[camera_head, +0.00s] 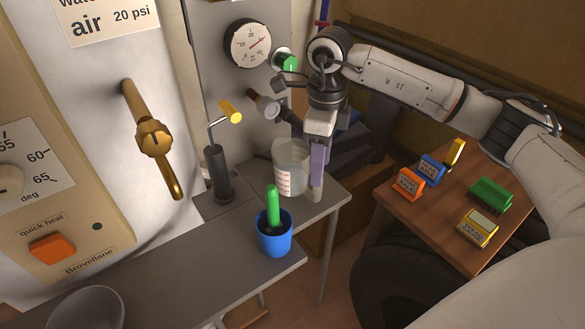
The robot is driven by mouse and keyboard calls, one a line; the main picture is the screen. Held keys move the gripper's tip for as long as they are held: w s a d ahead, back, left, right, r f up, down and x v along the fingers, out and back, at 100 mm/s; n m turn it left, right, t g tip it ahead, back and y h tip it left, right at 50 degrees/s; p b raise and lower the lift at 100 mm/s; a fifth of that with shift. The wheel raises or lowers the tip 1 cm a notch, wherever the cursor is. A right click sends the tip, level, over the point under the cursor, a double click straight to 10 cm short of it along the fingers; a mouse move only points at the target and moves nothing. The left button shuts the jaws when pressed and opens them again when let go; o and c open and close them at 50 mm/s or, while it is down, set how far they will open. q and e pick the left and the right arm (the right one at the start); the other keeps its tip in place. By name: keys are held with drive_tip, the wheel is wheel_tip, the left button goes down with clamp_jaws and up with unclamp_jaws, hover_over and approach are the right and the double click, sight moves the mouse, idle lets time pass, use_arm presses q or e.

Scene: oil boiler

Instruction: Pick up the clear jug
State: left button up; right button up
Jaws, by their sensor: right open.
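The clear jug (287,168) stands upright on the grey metal bench near its right end. It looks like a translucent beaker with a pale label low on its front. My right gripper (317,172) reaches down from above at the jug's right side, fingers pointing down. It is open. One finger shows close beside the jug's right wall and covers part of it; whether they touch, and where the other finger is, I cannot tell. My left gripper is not in view.
A blue pot (274,240) with a green stick stands in front of the jug. A dark pump with a yellow handle (231,111) stands to its left. Behind are a gauge (247,44) and valves. A wooden table (447,232) with small coloured blocks is at right.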

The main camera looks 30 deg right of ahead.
sight(317, 194)
drive_tip(key=f, duration=0.3)
drive_tip(key=shift+s+f, duration=0.2)
drive_tip(key=shift+s, duration=0.1)
drive_tip(key=shift+s+a+f, duration=0.1)
drive_tip(key=shift+a+f, duration=0.1)
drive_tip(key=shift+f, duration=1.2)
drive_tip(key=shift+s+a+f, duration=0.1)
drive_tip(key=shift+a+f, duration=0.05)
drive_tip(key=shift+f, duration=1.2)
drive_tip(key=shift+w, duration=0.1)
clamp_jaws()
